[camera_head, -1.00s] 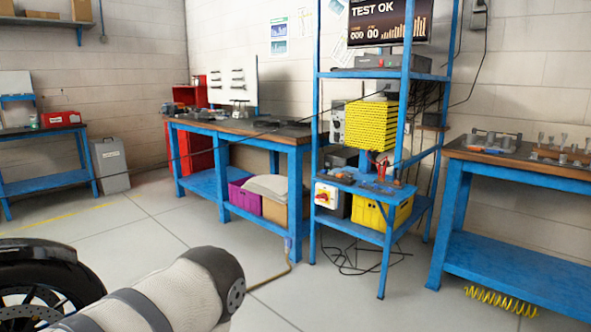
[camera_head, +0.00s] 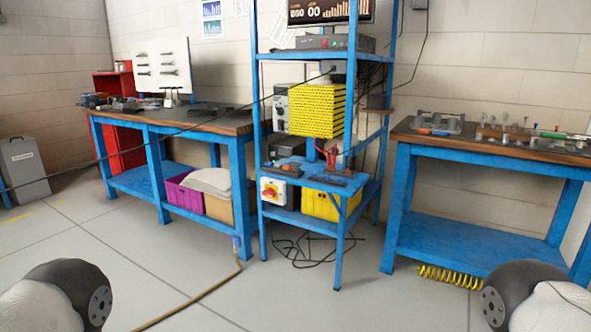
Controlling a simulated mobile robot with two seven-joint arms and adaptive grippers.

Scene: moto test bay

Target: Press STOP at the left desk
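No control marked STOP can be read in this view. A white box with a yellow plate and a red knob (camera_head: 270,191) is fixed at the front left of the blue rack, under its small desk shelf (camera_head: 312,177). Whether it is the STOP control I cannot tell. A blue workbench (camera_head: 185,127) stands left of the rack, with dark tools on its top. Neither gripper is in view. Only rounded links of my own arms show at the bottom left and bottom right corners.
A brown hose (camera_head: 190,304) runs over the floor toward the left workbench. Black cables (camera_head: 315,250) lie tangled under the rack. Another blue bench (camera_head: 475,145) with parts stands at the right. A grey bin (camera_head: 24,170) is at the far left.

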